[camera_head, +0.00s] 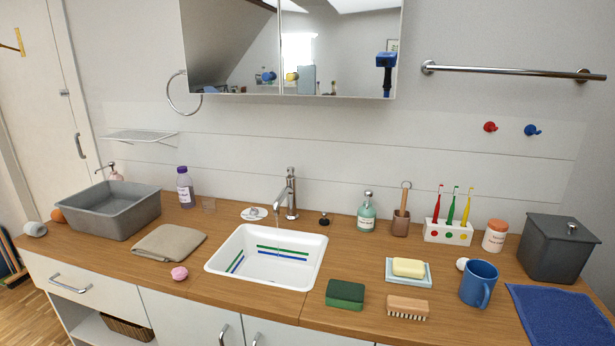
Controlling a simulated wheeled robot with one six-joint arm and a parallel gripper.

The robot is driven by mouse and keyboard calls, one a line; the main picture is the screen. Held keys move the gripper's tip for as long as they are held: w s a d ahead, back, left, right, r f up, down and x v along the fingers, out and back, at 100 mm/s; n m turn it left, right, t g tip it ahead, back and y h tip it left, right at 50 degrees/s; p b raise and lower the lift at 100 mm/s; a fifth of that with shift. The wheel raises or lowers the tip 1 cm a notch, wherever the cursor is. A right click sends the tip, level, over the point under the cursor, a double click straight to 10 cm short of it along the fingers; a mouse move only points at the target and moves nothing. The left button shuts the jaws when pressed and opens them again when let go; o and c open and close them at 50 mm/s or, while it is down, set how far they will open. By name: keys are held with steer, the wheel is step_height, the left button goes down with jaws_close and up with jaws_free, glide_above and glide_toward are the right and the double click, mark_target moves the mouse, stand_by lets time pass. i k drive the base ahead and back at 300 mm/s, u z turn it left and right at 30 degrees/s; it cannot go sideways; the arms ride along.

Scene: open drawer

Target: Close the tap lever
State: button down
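The chrome tap (291,200) stands upright behind the white basin, near the middle of the wooden counter. Its lever (291,172) is a small upright-looking piece at the top of the tap. A thin, faint stream of water seems to fall from the spout into the white basin (317,262). The basin has green and blue stripes inside.
Left of the basin are a folded cloth (168,243), a grey tub (112,211) and a purple bottle (185,188). Right are a green bottle (366,214), toothbrush holder (448,232), sponge (345,294), soap (408,267) and blue mug (479,283). A mirror cabinet (290,45) hangs above.

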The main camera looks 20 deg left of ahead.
mark_target(290, 170)
steer(key=z, duration=0.2)
steer(key=k, duration=0.25)
steer(key=u, duration=1.15)
steer(key=i, duration=1.15)
steer(key=z, duration=0.55)
